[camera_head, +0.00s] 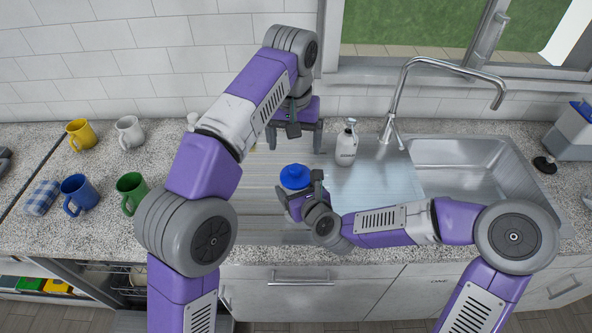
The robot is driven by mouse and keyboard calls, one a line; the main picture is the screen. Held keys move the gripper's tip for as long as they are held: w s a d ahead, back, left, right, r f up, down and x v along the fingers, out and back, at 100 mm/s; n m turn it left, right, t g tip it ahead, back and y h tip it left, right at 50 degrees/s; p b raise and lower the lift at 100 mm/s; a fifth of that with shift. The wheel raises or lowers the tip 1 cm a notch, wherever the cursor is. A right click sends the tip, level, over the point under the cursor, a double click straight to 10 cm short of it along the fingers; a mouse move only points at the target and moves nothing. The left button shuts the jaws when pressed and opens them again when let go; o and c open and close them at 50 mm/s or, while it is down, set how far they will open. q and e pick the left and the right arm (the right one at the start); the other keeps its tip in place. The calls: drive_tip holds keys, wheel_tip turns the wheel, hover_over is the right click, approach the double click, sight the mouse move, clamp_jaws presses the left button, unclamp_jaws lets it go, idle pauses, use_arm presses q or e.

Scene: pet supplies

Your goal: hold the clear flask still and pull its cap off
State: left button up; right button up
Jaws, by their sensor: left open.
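The flask's blue cap (295,176) shows on the steel drainboard, in the middle of the view. The clear body under it is mostly hidden by the cap and my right gripper. My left gripper (295,142) is open and empty, its fingers pointing down, behind and above the cap and apart from it. My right gripper (298,196) is at the near side of the flask, just below the cap in the picture. Its fingers are partly hidden, so I cannot tell whether they are closed on the flask.
A white pump bottle (347,145) stands right of the flask, near the faucet (395,100) and sink basin (455,170). Several mugs, including a green one (131,192), and a checkered cloth item (43,197) are on the left counter. A grey-blue container (572,132) stands far right.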

sight(296, 167)
use_arm(q)
drive_tip(key=f, duration=0.3)
drive_tip(key=f+m, duration=0.1)
drive_tip(key=f, duration=0.2)
drive_tip(key=f+m, duration=0.1)
drive_tip(key=f, duration=0.2)
drive_tip(key=shift+w+d+f+t, duration=0.1)
drive_tip(key=shift+w+f+t, duration=0.2)
drive_tip(key=shift+f+t, duration=0.1)
drive_tip(key=shift+c, duration=0.5)
drive_tip(key=shift+r, duration=0.1)
drive_tip(key=c, duration=0.7)
drive_tip(key=shift+c, duration=0.2)
drive_tip(key=shift+r, duration=0.15)
drive_tip(key=shift+r, duration=0.95)
drive_tip(key=shift+r, duration=0.1)
